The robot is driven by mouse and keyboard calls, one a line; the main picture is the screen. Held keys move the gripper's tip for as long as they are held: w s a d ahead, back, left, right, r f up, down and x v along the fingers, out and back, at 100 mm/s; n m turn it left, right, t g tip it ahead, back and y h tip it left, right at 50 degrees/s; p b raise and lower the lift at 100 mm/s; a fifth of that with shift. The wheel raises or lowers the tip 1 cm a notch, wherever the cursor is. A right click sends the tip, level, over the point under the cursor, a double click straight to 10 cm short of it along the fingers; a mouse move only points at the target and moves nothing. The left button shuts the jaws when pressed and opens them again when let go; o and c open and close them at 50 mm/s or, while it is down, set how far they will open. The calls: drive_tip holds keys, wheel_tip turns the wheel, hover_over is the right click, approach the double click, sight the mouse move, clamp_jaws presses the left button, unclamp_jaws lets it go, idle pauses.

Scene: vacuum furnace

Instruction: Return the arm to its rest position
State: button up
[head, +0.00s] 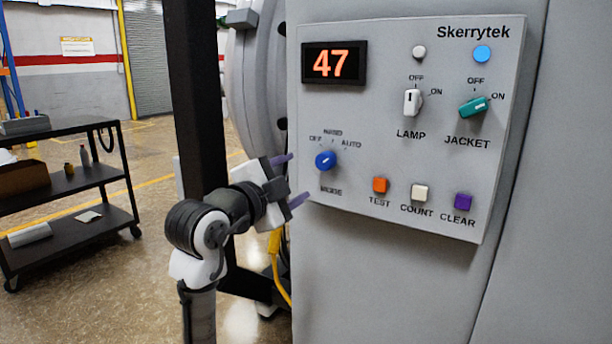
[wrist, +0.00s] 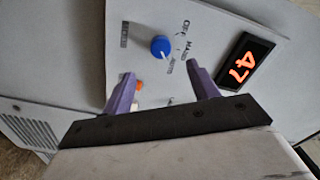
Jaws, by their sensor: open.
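My gripper (head: 293,181) is open and empty, with two purple fingers apart in front of the lower left edge of the control panel (head: 350,120). In the wrist view the gripper (wrist: 162,88) points at the panel, with the blue mode knob (wrist: 160,47) beyond and between its fingertips. In the head view the mode knob (head: 325,160) sits to the right of the fingers, with a visible gap between them. My arm rises from the bottom of the head view and bends toward the panel.
The panel carries a display reading 47 (head: 334,63), a lamp switch (head: 412,102), a teal jacket switch (head: 473,107), and orange (head: 380,185), white (head: 420,192) and purple (head: 463,201) buttons. A dark cart (head: 65,185) stands at left. Open floor lies between.

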drive_tip(key=shift+v, duration=1)
